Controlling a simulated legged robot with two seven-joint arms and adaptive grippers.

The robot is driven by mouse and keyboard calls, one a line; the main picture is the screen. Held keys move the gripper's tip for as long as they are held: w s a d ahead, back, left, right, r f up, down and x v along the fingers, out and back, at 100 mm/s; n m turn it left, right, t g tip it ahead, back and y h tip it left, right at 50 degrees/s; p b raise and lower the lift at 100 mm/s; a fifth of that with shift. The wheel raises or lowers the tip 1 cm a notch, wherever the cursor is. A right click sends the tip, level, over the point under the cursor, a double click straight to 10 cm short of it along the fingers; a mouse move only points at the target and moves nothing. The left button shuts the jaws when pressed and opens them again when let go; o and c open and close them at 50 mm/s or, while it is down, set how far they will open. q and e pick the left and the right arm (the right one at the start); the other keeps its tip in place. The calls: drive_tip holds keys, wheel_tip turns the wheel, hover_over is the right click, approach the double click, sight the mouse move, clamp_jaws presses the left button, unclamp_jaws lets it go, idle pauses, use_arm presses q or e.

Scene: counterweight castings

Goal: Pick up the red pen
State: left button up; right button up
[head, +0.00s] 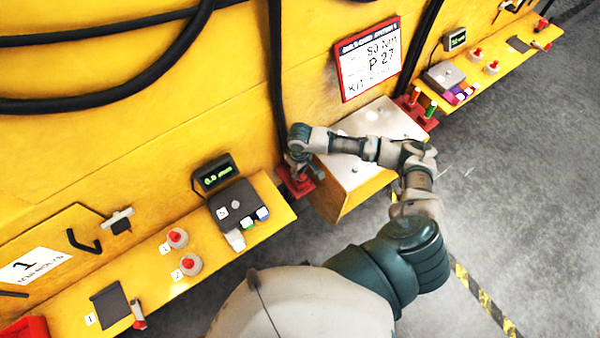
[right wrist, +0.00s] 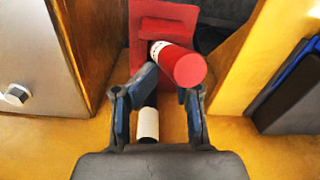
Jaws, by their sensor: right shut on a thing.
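The red pen (right wrist: 188,68) shows in the right wrist view as a red cylinder with a white lettered band, leaning over the red holder (right wrist: 165,14). My right gripper (right wrist: 168,84) has its two blue-padded fingers closed on the red pen, one on each side. A dark cylinder with a white end (right wrist: 148,124) lies below the pen, between the fingers in the picture. In the head view my right gripper (head: 300,164) is over the red holder (head: 296,183) at the end of the yellow shelf, and hides the pen. My left gripper is not in view.
A box with a pale top (head: 350,165) stands right beside the holder. A dark device with coloured buttons (head: 238,206) and a small display (head: 214,176) are on the shelf to the left. The yellow wall is close behind. Grey floor (head: 520,190) is open to the right.

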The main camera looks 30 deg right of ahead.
drive_tip(key=shift+s+d+f, duration=0.3)
drive_tip(key=shift+s+f, duration=0.05)
drive_tip(key=shift+f, duration=0.05)
clamp_jaws()
drive_tip(key=shift+a+r, duration=0.25)
drive_tip(key=shift+r, duration=0.05)
wheel_tip(320, 180, up, 5)
drive_tip(key=shift+a+r, duration=0.1)
drive_tip(key=shift+a, duration=0.05)
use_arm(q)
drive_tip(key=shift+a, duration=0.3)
use_arm(e)
wheel_tip(320, 180, up, 5)
drive_tip(key=shift+w+f, duration=0.15)
drive_tip(key=o, duration=1)
unclamp_jaws()
drive_tip(key=o, duration=0.4)
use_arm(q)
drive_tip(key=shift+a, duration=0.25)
use_arm(e)
drive_tip(key=shift+o, duration=0.2)
